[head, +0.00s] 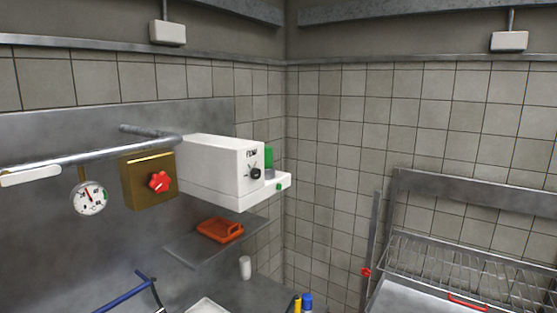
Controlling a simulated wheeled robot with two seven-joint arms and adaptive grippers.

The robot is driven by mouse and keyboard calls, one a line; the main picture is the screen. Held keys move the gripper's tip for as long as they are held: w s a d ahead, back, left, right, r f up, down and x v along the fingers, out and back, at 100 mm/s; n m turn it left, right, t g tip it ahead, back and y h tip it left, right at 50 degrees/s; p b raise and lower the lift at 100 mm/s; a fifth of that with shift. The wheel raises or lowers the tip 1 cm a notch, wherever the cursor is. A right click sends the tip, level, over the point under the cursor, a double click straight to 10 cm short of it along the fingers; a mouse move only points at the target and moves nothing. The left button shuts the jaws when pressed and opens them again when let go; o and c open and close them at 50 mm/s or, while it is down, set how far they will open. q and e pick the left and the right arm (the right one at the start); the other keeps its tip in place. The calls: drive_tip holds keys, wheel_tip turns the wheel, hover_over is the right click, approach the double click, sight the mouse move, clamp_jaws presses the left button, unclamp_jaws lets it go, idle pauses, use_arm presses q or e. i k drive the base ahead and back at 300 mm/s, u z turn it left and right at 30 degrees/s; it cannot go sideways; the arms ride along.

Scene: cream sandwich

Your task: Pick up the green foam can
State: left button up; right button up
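A small green upright object (269,157) shows at the right side of a white wall-mounted machine (215,168), above its projecting ledge. It may be the green foam can; the machine hides part of it, so I cannot tell for certain. The machine has a dark knob (255,173) on its front and a small green button (279,187) on the ledge. Neither of my grippers is in view.
An orange object (220,229) lies on a metal shelf (190,249) below the machine. A white cylinder (245,267), a yellow item (297,304) and a blue item (307,302) stand lower down. A wire rack (460,270) is at right. A pipe (90,158) crosses the left.

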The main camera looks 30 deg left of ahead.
sight(268, 150)
drive_tip(key=i, duration=2.35)
drive_tip(key=u, duration=0.5)
